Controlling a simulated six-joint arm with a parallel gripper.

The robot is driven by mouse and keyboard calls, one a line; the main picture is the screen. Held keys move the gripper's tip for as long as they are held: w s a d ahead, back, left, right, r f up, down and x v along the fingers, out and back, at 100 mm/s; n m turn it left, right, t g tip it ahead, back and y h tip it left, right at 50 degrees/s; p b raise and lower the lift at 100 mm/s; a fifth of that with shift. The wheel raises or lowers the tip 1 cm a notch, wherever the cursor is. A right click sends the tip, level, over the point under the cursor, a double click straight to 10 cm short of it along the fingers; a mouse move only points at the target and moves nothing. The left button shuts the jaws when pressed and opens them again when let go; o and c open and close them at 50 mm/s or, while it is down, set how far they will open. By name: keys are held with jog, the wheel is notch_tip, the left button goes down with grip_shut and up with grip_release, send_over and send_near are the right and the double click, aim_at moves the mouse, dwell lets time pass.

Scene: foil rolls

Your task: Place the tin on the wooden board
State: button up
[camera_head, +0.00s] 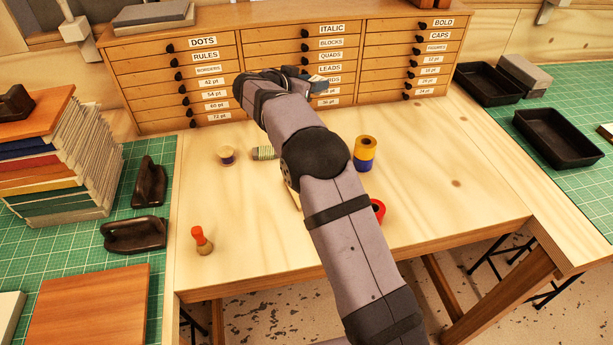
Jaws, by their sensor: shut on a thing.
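My gripper (307,80) is at the far end of my arm, raised in front of the drawer cabinet and mostly hidden by my wrist. It is shut on a small blue-grey thing (320,85), which seems to be the tin; little of it shows. No other clear tin is in view. A flat reddish-brown wooden board (87,305) lies on the green mat at the lower left, far from my gripper. The pale edge of another flat thing (294,198) shows beside my forearm on the table; the arm hides most of it, so I cannot tell what it is.
A yellow and blue roll (364,153), a red roll (378,210), a spool (227,156), a green roll (264,153) and a red-topped wooden tool (201,240) stand or lie on the table. The drawer cabinet (190,85) closes the back.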

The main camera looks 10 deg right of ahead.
jog(key=s+a+n+t+y+p, duration=0.1)
jog(key=s+a+p, duration=0.25)
jog(key=a, duration=0.55)
jog(key=s+a+n+t+y+p, duration=0.1)
jog(key=s+a+n+y+p, duration=0.15)
jog(key=s+a, duration=0.45)
jog(key=s+d+f+m+g+h, duration=0.4)
jog(key=s+d+m+g+h, duration=0.25)
jog(key=s, duration=0.55)
jog(key=shift+m, duration=0.5)
jog(key=shift+w+d+f+p, duration=0.15)
jog(key=shift+f+p, duration=0.75)
jog(key=shift+f, duration=0.55)
jog(key=shift+d+f+p, duration=0.1)
jog(key=shift+f+p, duration=0.8)
jog(key=shift+f, duration=0.5)
jog(key=shift+w+d+f+p, duration=0.15)
jog(key=shift+f+p, duration=0.75)
jog(key=shift+f, duration=1.3)
jog(key=shift+f, duration=0.15)
jog(key=o, duration=1.1)
jog(key=shift+s, duration=0.1)
